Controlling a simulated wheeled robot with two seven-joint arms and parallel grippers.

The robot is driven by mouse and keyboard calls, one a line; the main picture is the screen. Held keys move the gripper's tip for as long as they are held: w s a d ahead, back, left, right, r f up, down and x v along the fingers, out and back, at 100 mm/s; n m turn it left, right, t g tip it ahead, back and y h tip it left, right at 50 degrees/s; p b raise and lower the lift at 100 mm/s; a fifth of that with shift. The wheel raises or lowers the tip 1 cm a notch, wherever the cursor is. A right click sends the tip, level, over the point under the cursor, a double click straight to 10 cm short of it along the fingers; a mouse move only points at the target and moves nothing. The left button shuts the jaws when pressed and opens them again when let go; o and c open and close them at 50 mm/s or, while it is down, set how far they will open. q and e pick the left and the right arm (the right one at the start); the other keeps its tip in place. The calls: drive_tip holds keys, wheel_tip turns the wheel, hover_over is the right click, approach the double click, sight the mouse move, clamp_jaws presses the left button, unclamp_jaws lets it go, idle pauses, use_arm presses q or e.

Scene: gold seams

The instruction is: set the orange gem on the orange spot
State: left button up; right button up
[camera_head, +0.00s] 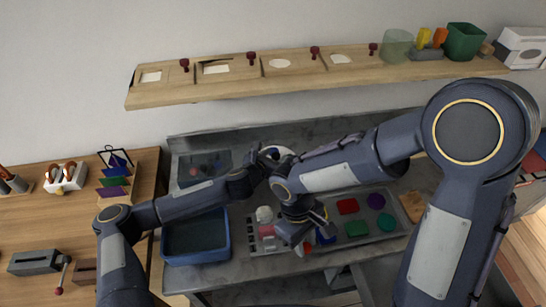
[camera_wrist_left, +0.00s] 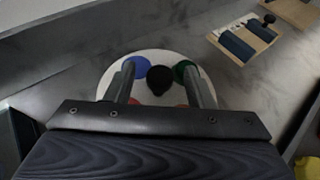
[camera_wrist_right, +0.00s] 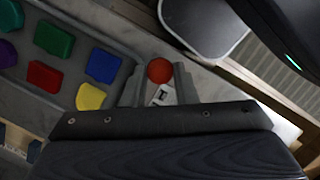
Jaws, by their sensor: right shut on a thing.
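The orange gem (camera_wrist_right: 159,71), a round orange-red piece, sits between the fingertips of my right gripper (camera_wrist_right: 160,82) in the right wrist view. That gripper (camera_head: 302,243) is shut on it beside the gem tray in the head view. My left gripper (camera_wrist_left: 161,80) is open over a white round disc (camera_wrist_left: 150,58). A black knob (camera_wrist_left: 160,81) stands between its fingers, with a gap on each side. The disc has a blue spot (camera_wrist_left: 136,68), a green spot (camera_wrist_left: 184,70) and reddish-orange spots partly hidden by my gripper. I cannot tell which is the orange spot. My left gripper (camera_head: 266,160) mostly covers the disc (camera_head: 283,151) in the head view.
A grey tray (camera_wrist_right: 62,98) holds red (camera_head: 347,206), purple (camera_head: 376,200), green (camera_head: 356,228) and other gems. A blue bin (camera_head: 195,259) stands left of it. A wooden shelf (camera_head: 230,91) runs along the wall. My two arms come close together over the counter.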

use_arm(q)
drive_tip(key=b+v, duration=0.1)
drive_tip(key=v, duration=1.1)
idle(0.4)
